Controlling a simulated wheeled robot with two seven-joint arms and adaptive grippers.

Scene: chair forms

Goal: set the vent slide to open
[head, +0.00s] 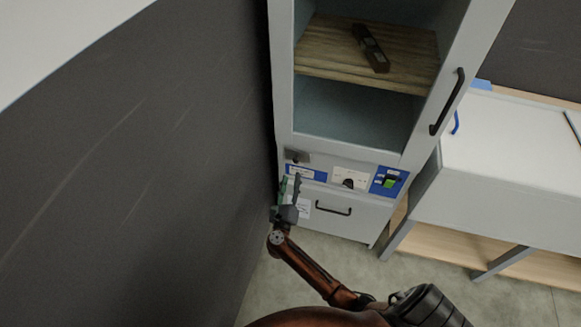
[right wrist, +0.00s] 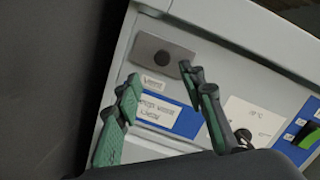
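The vent slide is a grey plate with a dark round knob (right wrist: 162,57) on the cabinet's control panel, above a small label that seems to read "Vent". In the head view the slide (head: 298,156) is at the panel's upper left. My right gripper (right wrist: 160,80) is open, its green and dark fingers spread just below the slide and apart from each other, with nothing between them. In the head view the right gripper (head: 291,187) is in front of the panel's left end. I cannot tell whether it touches the panel. My left gripper is not in view.
Beside the slide are a blue-and-white label (right wrist: 163,112), a dial on a white plate (head: 349,180) and a green switch on a blue plate (head: 389,182). A drawer handle (head: 333,208) is below. A dark wall (head: 150,180) stands close on the left.

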